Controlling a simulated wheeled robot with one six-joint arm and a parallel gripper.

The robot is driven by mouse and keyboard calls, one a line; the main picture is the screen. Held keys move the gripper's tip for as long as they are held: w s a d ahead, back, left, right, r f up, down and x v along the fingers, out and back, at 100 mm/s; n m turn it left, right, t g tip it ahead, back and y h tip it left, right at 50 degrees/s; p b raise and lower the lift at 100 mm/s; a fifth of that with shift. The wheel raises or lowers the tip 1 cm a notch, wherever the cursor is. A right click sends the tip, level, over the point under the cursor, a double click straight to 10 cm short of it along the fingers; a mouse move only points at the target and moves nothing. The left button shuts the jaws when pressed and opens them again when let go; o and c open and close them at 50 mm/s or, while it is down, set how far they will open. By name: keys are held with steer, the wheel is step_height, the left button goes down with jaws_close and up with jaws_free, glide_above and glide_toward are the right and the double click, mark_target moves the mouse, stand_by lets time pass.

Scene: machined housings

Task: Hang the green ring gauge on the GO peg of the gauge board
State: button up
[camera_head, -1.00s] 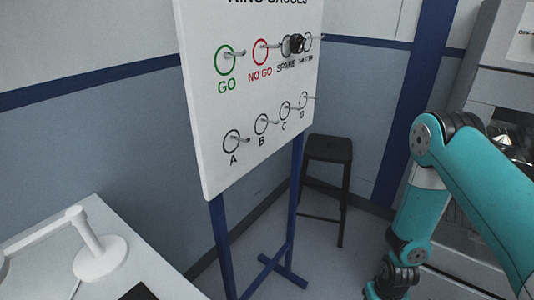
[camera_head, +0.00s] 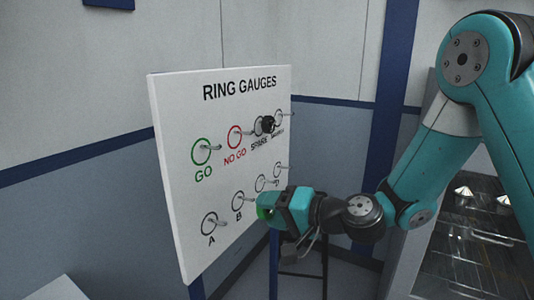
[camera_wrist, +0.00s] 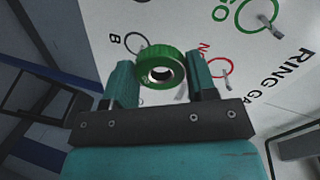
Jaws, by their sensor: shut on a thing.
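The green ring gauge (camera_wrist: 161,67) is held between the two fingers of my gripper (camera_wrist: 160,82) in the wrist view, its hole facing the camera at a slant. In the head view my gripper (camera_head: 272,208) is in front of the lower right part of the gauge board (camera_head: 172,112), with a bit of the green ring (camera_head: 264,213) showing at its tip. The GO peg (camera_head: 207,148) is bare, inside a green circle at the board's upper left. In the wrist view the GO peg (camera_wrist: 270,27) is at the top right, apart from the ring.
The NO GO peg (camera_head: 241,133) is bare to the right of GO. A black ring (camera_head: 266,124) hangs around the SPARE peg. Bare pegs A (camera_head: 212,220) and B (camera_head: 239,199) are in the lower row. A dark stool (camera_wrist: 38,110) stands below the board.

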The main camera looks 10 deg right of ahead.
steer(key=t+y+p, duration=0.1)
steer(key=t+y, duration=0.1)
glide_toward(219, 148)
steer(key=shift+d+r, duration=0.15)
steer(key=shift+r, duration=0.1)
steer(key=shift+f, duration=0.15)
steer(key=shift+p+x, duration=1.55)
steer(key=shift+x, duration=1.8)
steer(key=shift+f+p+x, duration=0.25)
steer(key=shift+p+x, duration=0.15)
steer(key=shift+x, duration=0.55)
steer(key=shift+f+p+x, duration=0.2)
steer(key=shift+p+x, duration=0.2)
steer(key=shift+x, duration=0.55)
